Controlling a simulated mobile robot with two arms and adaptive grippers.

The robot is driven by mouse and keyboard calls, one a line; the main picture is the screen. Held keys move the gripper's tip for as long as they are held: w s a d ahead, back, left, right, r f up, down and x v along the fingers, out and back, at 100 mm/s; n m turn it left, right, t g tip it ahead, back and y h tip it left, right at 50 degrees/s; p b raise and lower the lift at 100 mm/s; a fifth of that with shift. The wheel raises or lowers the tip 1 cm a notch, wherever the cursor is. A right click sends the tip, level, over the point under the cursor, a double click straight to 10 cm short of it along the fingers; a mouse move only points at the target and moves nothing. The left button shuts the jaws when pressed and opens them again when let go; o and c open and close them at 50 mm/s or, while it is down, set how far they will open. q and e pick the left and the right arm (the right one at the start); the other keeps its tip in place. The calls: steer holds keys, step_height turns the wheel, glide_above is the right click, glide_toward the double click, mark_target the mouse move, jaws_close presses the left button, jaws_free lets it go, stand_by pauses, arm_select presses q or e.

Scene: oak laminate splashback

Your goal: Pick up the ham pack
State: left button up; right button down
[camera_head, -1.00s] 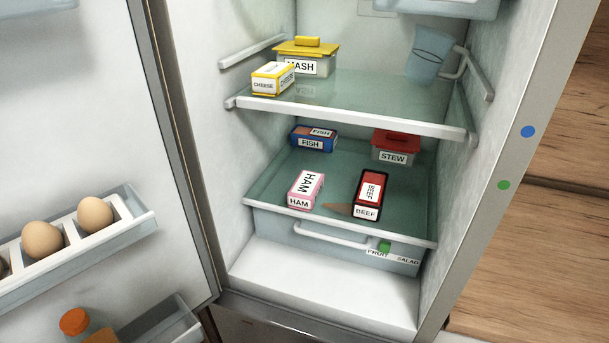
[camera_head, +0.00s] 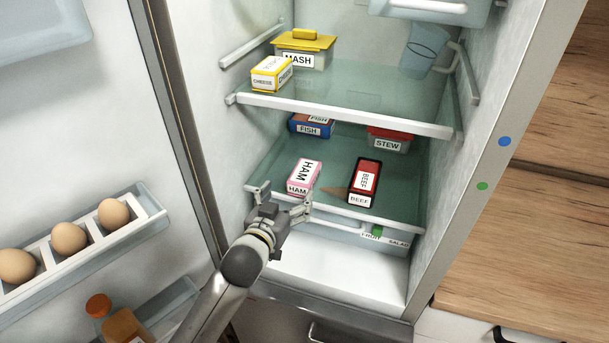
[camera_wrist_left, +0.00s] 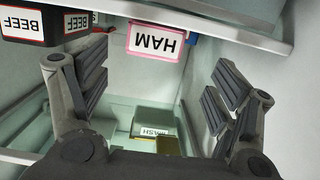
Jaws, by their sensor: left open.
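The ham pack (camera_head: 304,177) is a pink and white box on the fridge's lower glass shelf (camera_head: 330,155), left of the beef pack. My left gripper (camera_head: 284,196) is open and empty at the front edge of that shelf, just in front of the ham pack. In the left wrist view the ham pack (camera_wrist_left: 156,42) appears upside down, between and beyond the two spread fingers (camera_wrist_left: 158,85). I see no contact between them. My right gripper is not in view.
The black and red beef pack (camera_head: 364,182) stands close on the right. A blue fish pack (camera_head: 311,126) and a red-lidded stew box (camera_head: 389,140) are behind. The upper shelf (camera_head: 350,115) hangs above. The open door with eggs (camera_head: 69,238) is at left.

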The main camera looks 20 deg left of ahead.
mark_target(305, 171)
arm_select(q)
steer(key=w, duration=0.3)
steer(key=w+p, duration=0.1)
steer(key=w, duration=0.1)
steer(key=shift+w+d+f, duration=0.2)
steer(key=shift+w, duration=0.2)
steer(key=w, duration=0.1)
steer(key=w+p, duration=0.1)
steer(key=w, duration=0.2)
steer(key=shift+d+f+p, duration=0.25)
steer(key=shift+d+p, duration=0.1)
steer(key=shift+w+f, duration=0.15)
steer(key=shift+w, duration=0.35)
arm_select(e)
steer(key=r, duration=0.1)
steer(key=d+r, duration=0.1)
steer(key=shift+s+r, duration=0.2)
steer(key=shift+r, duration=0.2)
arm_select(q)
steer(key=shift+c, duration=1)
steer(key=c, duration=0.9)
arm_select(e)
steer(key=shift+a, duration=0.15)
